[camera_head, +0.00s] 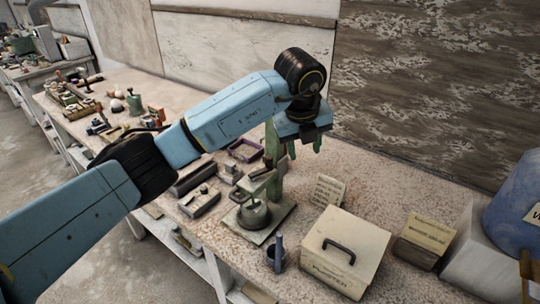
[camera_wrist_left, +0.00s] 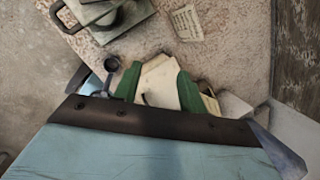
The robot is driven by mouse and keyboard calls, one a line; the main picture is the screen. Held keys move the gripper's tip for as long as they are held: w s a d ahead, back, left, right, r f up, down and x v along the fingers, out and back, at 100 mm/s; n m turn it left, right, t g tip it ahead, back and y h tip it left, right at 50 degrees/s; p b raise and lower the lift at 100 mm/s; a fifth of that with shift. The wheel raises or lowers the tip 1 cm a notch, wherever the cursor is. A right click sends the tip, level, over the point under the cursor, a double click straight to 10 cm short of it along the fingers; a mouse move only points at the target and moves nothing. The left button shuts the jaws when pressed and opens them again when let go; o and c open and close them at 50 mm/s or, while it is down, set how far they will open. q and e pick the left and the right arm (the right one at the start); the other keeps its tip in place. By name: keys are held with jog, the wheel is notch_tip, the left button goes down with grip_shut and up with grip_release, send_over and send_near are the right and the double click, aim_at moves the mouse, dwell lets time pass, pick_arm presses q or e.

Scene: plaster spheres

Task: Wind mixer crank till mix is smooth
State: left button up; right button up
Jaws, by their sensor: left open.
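The mixer stands on the bench in the head view, with a green upright post (camera_head: 273,165), a square base plate (camera_head: 275,222) and a grey metal pot (camera_head: 253,214) on the plate. A small arm juts out from the post above the pot; I cannot make out the crank clearly. The inside of the pot and its mix are hidden.
A beige lidded box (camera_head: 345,250) with a dark handle stands front right, beside a cup (camera_head: 275,258) holding a tool. A card (camera_head: 327,191) stands behind it. A blue container (camera_head: 515,205) stands far right. A wall closes the back.

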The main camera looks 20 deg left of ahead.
aim_at(270, 157)
pick_arm(q)
jog(key=w+a+r+n+y, duration=0.1)
jog(key=a+r+n+y, duration=0.1)
jog(key=a+r+y, duration=0.3)
jog(key=shift+h, duration=0.6)
jog(key=x, duration=0.5)
jog(key=p+x, duration=0.1)
jog(key=x, duration=0.8)
jog(key=shift+a+f, duration=0.2)
jog(key=shift+a, duration=0.2)
grip_shut()
